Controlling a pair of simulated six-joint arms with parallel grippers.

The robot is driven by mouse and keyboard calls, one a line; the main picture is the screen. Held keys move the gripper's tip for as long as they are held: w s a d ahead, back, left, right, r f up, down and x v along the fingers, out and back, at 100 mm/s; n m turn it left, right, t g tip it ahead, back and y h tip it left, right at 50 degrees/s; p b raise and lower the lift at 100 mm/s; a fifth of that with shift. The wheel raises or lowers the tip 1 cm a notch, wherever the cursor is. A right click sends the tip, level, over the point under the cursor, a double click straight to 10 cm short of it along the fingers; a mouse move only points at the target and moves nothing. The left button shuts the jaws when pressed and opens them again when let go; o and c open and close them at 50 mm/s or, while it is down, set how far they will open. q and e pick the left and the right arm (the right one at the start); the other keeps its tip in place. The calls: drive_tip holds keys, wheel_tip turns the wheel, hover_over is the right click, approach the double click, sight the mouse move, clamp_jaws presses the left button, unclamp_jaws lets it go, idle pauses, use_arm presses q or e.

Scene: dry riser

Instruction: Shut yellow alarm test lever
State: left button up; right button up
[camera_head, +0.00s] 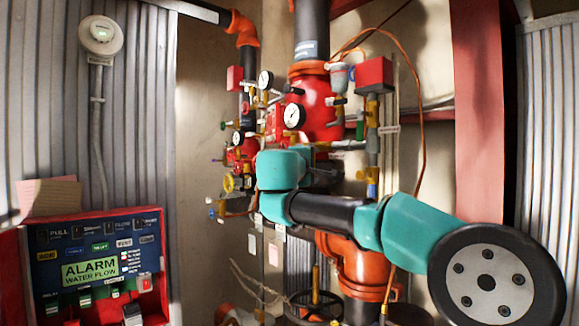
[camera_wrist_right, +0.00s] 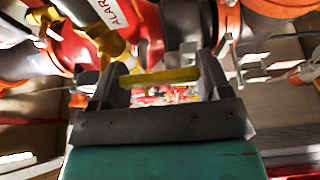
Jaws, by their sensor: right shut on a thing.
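My right gripper (camera_wrist_right: 165,72) shows in the right wrist view with a yellow lever (camera_wrist_right: 160,77) lying crosswise between its two dark fingers. It is shut on this lever. A yellow fitting (camera_wrist_right: 122,45) with a white label reading "ALAR" stands just beyond, at the upper left. In the head view my teal and black right arm reaches across the front of the riser from the lower right. The arm hides the lever there, and its fingertips cannot be made out. My left gripper is in neither view.
The red riser valve (camera_head: 318,105) with round gauges (camera_head: 294,116) and thin pipes stands close behind my arm. An open red alarm panel (camera_head: 95,262) is at the lower left. A handwheel (camera_head: 313,305) sits below. A dark red column (camera_head: 478,110) stands at the right.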

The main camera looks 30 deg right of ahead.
idle(0.4)
drive_tip(key=o, duration=1)
drive_tip(key=v, duration=1.7)
drive_tip(key=shift+a+r, duration=0.1)
drive_tip(key=shift+a, duration=0.1)
